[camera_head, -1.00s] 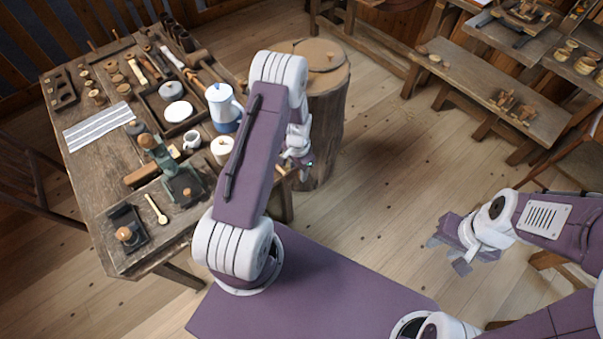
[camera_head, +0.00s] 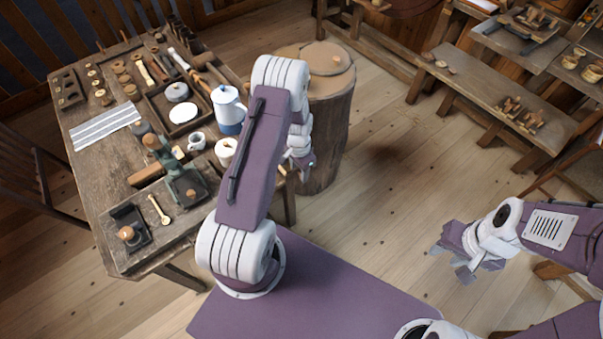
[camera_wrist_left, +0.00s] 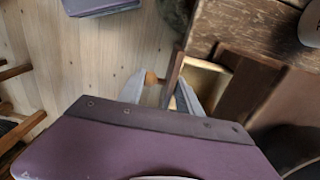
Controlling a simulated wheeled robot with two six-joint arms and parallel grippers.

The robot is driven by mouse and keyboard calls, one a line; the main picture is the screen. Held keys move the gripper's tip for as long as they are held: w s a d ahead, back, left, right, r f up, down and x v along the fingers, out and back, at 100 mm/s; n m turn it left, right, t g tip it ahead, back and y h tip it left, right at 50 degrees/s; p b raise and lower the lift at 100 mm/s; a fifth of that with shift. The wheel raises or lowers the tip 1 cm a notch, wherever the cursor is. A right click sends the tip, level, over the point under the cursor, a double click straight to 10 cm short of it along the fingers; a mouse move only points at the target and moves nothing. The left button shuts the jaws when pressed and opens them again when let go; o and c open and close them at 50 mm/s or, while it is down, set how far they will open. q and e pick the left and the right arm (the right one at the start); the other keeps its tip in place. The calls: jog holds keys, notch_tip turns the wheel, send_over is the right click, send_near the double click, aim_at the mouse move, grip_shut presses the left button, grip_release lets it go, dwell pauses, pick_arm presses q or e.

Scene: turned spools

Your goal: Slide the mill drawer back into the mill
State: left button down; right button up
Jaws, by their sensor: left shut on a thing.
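My left gripper (camera_wrist_left: 161,92) is shut on the mill drawer's orange knob (camera_wrist_left: 151,78) in the left wrist view. Right of the fingers is the drawer (camera_wrist_left: 203,80), an open wooden box with a pale inside. It stands partly out beside the brown mill body (camera_wrist_left: 250,86); how deep it sits is hard to tell. In the head view my left gripper (camera_head: 302,166) is beyond the table's right edge, and my own arm hides the mill and drawer. My right gripper (camera_head: 453,263) hangs over the floor at the right, apparently open and empty.
The wooden table (camera_head: 95,185) at the left holds a blue-and-white pot (camera_head: 228,108), a white mug (camera_head: 197,141), a green device (camera_head: 180,178) and many small wooden pieces. A tree stump (camera_head: 325,130) stands behind my left arm.

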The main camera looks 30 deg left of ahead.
pick_arm(q)
jog(key=shift+w+a+b, duration=0.2)
jog(key=shift+w+a, duration=0.15)
jog(key=shift+a, duration=0.45)
jog(key=shift+w+a+b, duration=0.2)
jog(key=shift+w+a, duration=0.1)
jog(key=shift+a, duration=0.5)
jog(key=c, duration=0.7)
grip_release()
notch_tip(320, 180, up, 9)
jog(key=shift+r+b, duration=0.1)
jog(key=shift+b, duration=0.25)
jog(key=shift+d, duration=0.1)
